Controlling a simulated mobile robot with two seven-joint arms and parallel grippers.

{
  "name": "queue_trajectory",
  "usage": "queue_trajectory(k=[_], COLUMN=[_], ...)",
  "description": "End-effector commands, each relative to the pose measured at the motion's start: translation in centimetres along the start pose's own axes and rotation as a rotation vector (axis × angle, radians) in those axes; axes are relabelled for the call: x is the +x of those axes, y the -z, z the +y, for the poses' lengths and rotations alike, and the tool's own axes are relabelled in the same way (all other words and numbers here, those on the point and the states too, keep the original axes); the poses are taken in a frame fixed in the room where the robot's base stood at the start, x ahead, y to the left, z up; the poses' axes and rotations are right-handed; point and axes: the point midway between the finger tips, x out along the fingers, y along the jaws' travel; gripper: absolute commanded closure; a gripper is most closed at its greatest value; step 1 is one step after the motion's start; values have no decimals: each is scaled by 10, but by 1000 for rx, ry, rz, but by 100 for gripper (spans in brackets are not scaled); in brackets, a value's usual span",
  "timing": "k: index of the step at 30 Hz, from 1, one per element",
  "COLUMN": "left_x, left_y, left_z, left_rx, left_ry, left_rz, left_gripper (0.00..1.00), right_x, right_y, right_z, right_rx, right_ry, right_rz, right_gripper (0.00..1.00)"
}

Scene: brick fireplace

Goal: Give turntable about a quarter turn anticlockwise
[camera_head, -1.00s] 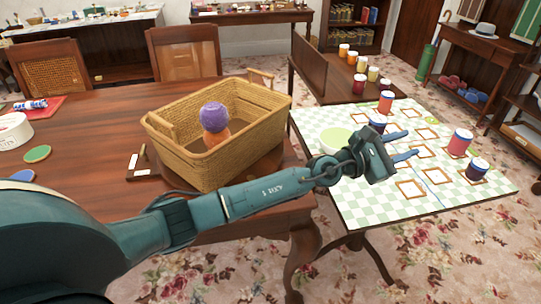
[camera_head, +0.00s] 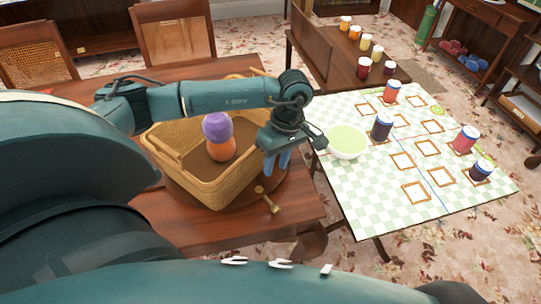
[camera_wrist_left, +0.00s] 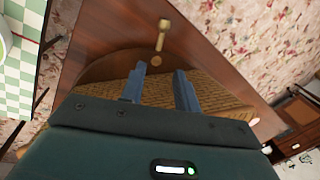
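The turntable (camera_head: 246,197) is a round dark wooden disc on the table, mostly hidden under a wicker basket (camera_head: 190,178). A brass-coloured peg (camera_head: 267,201) stands near its front right rim. The disc (camera_wrist_left: 108,66) and peg (camera_wrist_left: 162,35) also show in the left wrist view. My left gripper (camera_head: 277,163) is open and empty, fingers pointing down at the basket's right side. In the left wrist view, the parted fingers (camera_wrist_left: 160,72) overlap the basket wall (camera_wrist_left: 212,92), with the peg beyond their tips. Contact with the basket cannot be told. My right gripper is not in view.
A purple ball (camera_head: 217,127) sits on an orange one (camera_head: 222,150) in the basket. A checkered table (camera_head: 360,196) to the right carries a pale green bowl (camera_head: 346,141) and several jars. The wooden table's (camera_head: 178,230) front right edge lies close to the turntable.

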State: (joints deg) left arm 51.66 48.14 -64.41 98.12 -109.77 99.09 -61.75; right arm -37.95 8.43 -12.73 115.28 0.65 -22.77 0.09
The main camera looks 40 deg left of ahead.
Motion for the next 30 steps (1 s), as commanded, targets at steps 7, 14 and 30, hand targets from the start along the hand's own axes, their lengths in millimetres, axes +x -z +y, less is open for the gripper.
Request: queue_trajectory(k=[7, 14, 30], left_x=[49, 94, 121], left_y=[-2, -2, -2], left_z=[-1, -1, 1], left_rx=[1, 1, 2], left_ry=[5, 3, -2], left_rz=[-4, -5, -4], left_gripper=[68, 68, 68], right_x=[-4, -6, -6], right_y=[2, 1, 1], right_z=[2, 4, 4], right_rx=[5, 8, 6], right_ry=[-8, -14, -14], right_rz=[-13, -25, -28], right_gripper=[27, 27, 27])
